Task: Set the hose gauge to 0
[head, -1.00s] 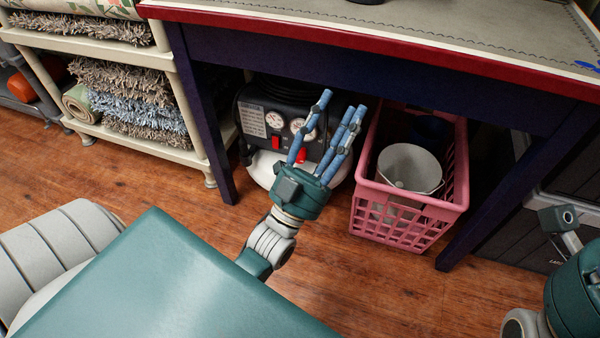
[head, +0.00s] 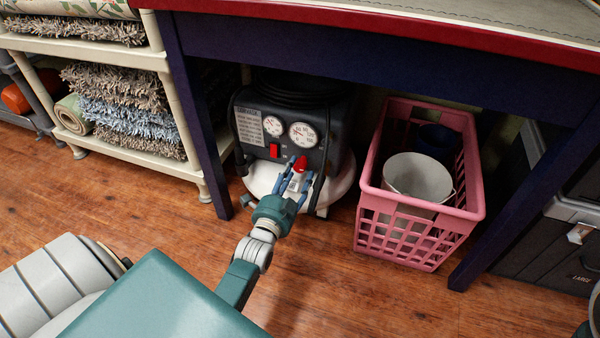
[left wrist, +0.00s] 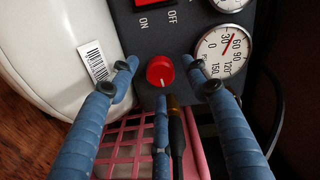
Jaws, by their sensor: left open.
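The black compressor panel (head: 290,115) under the table has two round white gauges, the left gauge (head: 273,125) and the right gauge (head: 303,135). Which is the hose gauge I cannot read. In the left wrist view one gauge (left wrist: 222,50) has its needle between about 30 and 60. A red knob (head: 300,164) sits below the right gauge; it also shows in the left wrist view (left wrist: 160,72). My left gripper (left wrist: 162,85) is open, its blue fingers spread around the knob with visible gaps. My right gripper's fingers are out of view.
A red power switch (head: 274,150) is left of the knob. A pink basket (head: 410,230) with a white bucket stands right of the compressor. Table legs flank both. A shelf (head: 150,150) with rugs is at the left. The wooden floor in front is clear.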

